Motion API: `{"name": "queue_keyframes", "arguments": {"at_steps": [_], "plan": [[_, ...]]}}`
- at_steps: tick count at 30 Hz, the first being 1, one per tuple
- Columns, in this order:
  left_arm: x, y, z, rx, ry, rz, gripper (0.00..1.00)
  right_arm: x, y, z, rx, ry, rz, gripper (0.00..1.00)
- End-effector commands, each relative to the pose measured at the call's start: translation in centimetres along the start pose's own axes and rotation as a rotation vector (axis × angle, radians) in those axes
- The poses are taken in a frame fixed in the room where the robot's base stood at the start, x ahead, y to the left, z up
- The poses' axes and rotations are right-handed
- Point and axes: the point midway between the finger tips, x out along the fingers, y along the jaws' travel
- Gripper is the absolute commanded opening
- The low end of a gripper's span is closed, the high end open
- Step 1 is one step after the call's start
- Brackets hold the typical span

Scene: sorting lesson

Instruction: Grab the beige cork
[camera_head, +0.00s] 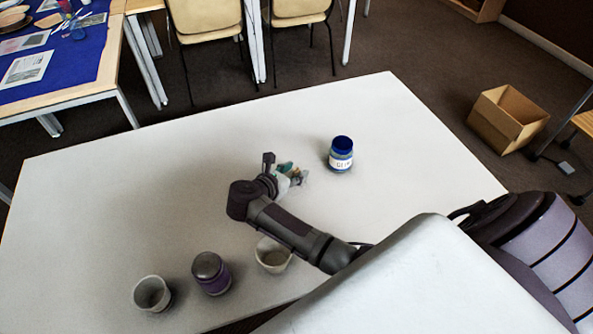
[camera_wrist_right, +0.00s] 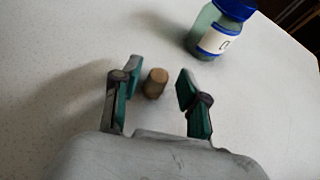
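The beige cork (camera_wrist_right: 156,83) stands upright on the white table in the right wrist view. It lies between the two fingers of my right gripper (camera_wrist_right: 158,92), closer to the left finger, with a gap to the right one. The right gripper is open. In the head view my right gripper (camera_head: 285,172) is low over the middle of the table, and the cork cannot be made out there. My left gripper is not in view.
A blue-lidded jar (camera_head: 341,154) stands just beyond the right gripper. A white cup (camera_head: 152,293), a purple jar (camera_head: 211,273) and another pale cup (camera_head: 273,255) stand near the front edge.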

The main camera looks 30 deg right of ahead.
Motion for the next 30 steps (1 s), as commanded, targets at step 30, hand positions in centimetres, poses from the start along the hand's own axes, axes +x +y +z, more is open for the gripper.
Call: {"name": "queue_keyframes", "arguments": {"at_steps": [30], "plan": [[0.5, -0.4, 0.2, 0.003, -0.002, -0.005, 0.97, -3.6, 0.1, 7.4, 0.006, 0.001, 0.001, 0.12]]}}
